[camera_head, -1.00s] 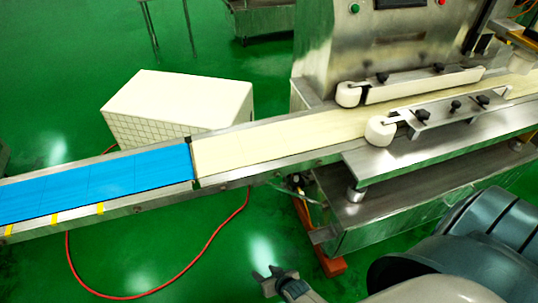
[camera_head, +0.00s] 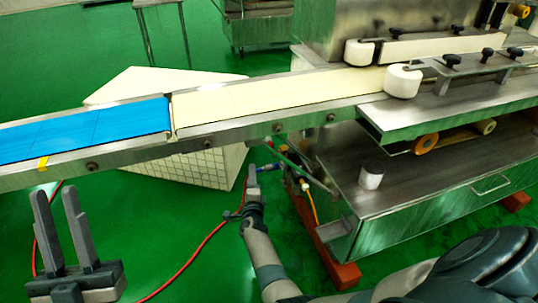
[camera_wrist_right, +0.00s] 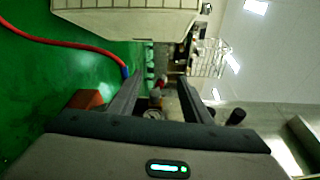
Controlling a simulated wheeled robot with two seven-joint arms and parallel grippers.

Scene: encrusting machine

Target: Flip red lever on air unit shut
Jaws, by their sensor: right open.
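The air unit shows in the right wrist view as a small cluster of fittings (camera_wrist_right: 156,100) between and beyond the fingers, with a small red part that looks like the lever (camera_wrist_right: 163,83). Its exact position is too small to tell. In the head view, small fittings and hoses (camera_head: 292,172) hang under the conveyor beside the machine base. My right gripper (camera_head: 252,180) is just left of them, and it shows open and empty in the wrist view (camera_wrist_right: 155,95). My left gripper (camera_head: 55,195) is open and empty at lower left, with its fingers up.
The conveyor (camera_head: 215,137) passes above the right gripper. A white tiled block (camera_head: 205,170) stands behind. The steel machine base (camera_head: 420,200) is to the right. A red hose (camera_head: 190,255) lies on the open green floor and also shows in the wrist view (camera_wrist_right: 60,44).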

